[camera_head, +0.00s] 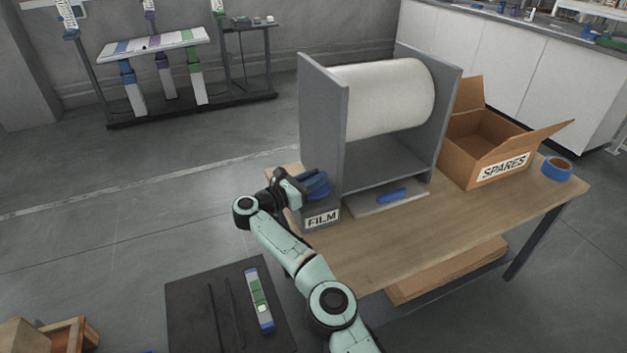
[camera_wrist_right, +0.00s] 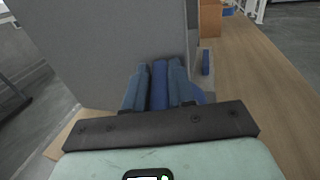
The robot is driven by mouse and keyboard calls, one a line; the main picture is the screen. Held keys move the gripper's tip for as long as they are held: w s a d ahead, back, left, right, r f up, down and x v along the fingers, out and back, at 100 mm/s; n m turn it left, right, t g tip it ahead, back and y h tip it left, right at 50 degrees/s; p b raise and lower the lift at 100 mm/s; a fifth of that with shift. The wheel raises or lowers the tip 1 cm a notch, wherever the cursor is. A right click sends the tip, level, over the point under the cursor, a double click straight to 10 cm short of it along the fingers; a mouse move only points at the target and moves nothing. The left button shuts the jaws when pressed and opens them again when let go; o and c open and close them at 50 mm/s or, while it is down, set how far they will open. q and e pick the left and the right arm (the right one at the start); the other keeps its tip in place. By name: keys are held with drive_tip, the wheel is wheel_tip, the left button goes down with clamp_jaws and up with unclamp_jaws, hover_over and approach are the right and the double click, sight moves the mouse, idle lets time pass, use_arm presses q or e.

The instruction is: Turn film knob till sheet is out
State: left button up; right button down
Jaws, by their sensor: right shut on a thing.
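The film dispenser is a grey stand (camera_head: 322,122) with a big white film roll (camera_head: 385,97) between its side panels, on a wooden table. A grey box labelled FILM (camera_head: 321,217) sits at its lower left, with the blue film knob (camera_head: 317,184) on it. My right gripper (camera_head: 306,184) is at the knob. In the right wrist view its blue fingers (camera_wrist_right: 158,88) are shut on the knob's blue grip (camera_wrist_right: 160,86), beside the grey panel. No loose sheet shows below the roll. My left gripper is not in view.
A blue-handled item (camera_head: 391,196) lies on the tray under the roll. An open cardboard box labelled SPARES (camera_head: 503,165) and a blue tape roll (camera_head: 556,168) stand to the right. The table front (camera_head: 440,235) is clear. A dark mat (camera_head: 190,310) lies lower left.

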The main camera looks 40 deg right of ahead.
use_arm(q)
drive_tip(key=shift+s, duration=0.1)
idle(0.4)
use_arm(e)
drive_tip(key=c, duration=1)
unclamp_jaws()
drive_tip(key=shift+c, duration=0.2)
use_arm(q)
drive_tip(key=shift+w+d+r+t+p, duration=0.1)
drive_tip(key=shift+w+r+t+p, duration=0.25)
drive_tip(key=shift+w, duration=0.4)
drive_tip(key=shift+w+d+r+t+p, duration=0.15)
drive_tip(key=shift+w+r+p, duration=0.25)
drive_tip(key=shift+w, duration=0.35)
use_arm(e)
drive_tip(key=a, duration=1.3)
drive_tip(key=shift+w, duration=0.2)
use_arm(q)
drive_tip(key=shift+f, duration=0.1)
use_arm(e)
drive_tip(key=shift+a, duration=0.1)
